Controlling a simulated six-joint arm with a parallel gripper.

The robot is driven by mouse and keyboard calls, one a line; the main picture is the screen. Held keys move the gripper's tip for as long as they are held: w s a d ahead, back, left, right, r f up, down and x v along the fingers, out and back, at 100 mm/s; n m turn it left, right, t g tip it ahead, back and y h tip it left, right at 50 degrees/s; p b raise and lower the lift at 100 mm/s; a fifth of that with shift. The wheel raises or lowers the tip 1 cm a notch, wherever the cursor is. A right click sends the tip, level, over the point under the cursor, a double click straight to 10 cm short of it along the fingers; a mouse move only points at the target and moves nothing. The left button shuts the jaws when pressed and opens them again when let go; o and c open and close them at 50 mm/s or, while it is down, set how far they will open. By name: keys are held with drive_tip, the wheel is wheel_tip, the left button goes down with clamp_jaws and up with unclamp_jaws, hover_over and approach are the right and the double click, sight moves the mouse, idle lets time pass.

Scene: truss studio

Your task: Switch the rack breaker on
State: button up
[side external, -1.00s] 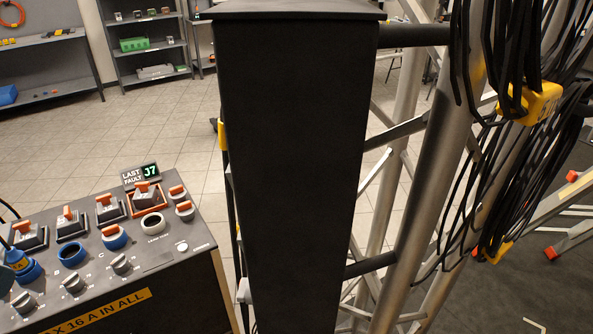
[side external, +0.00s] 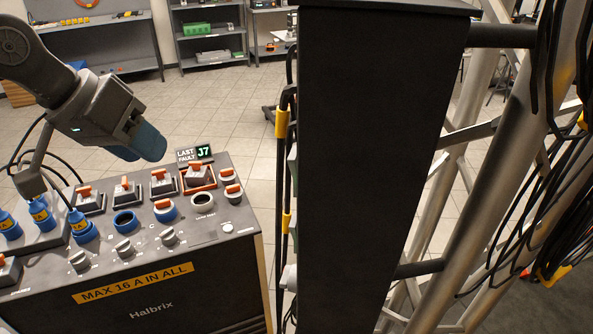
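The dark sloped panel of the Halbrix rack (side external: 240,212) stands at lower left. Along its back edge is a row of grey breakers with orange levers: one at the left (side external: 88,204), a second (side external: 126,191), a third (side external: 162,185), and a fourth in an orange frame (side external: 198,176). I cannot tell which is the rack breaker, or read on and off marks. My gripper (side external: 136,149), with blue fingertips, hangs above and behind the row, apart from the levers. Nothing shows between its fingers; their gap is unclear at this angle.
A "LAST FAULT J7" display (side external: 195,155) stands behind the framed breaker. Blue plugs (side external: 40,214) with black cables crowd the panel's left; sockets and grey knobs (side external: 124,250) fill its front. A tall black column (side external: 375,170) and metal truss (side external: 480,180) stand at right.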

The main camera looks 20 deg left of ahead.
drive_tip(key=shift+g+h, duration=0.3)
drive_tip(key=shift+h, duration=0.5)
drive_tip(key=w+d, duration=0.2)
drive_tip(key=d, duration=0.1)
drive_tip(key=w+d+r, duration=0.1)
drive_tip(key=w+d, duration=0.1)
drive_tip(key=d, duration=0.1)
drive_tip(key=w+d, duration=0.1)
drive_tip(key=d, duration=0.2)
drive_tip(key=shift+w+d+r, duration=0.3)
drive_tip(key=shift+w+d, duration=0.1)
clamp_jaws()
drive_tip(key=w+d+f, duration=0.5)
drive_tip(key=d+f, duration=0.2)
drive_tip(key=f, duration=0.1)
drive_tip(key=shift+d+f, duration=0.3)
drive_tip(key=shift+f, duration=0.05)
